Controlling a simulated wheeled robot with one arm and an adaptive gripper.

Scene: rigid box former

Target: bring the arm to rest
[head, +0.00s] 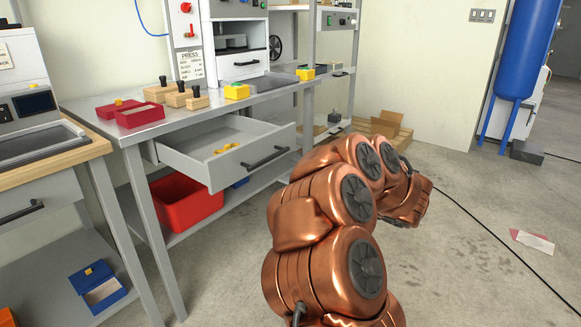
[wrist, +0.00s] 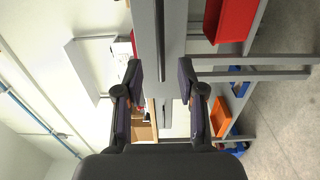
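My copper-coloured arm (head: 335,215) is folded in the right half of the head view, over the floor in front of the bench. Its far end bends down and to the right, and the gripper fingers do not show there. In the wrist view my gripper (wrist: 162,85) has its two dark fingers spread wide apart with nothing between them. The fingers are clear of the bench, which shows sideways behind them.
A red bin (head: 187,203) sits below. Floor at right is mostly clear, crossed by a black cable (head: 500,243).

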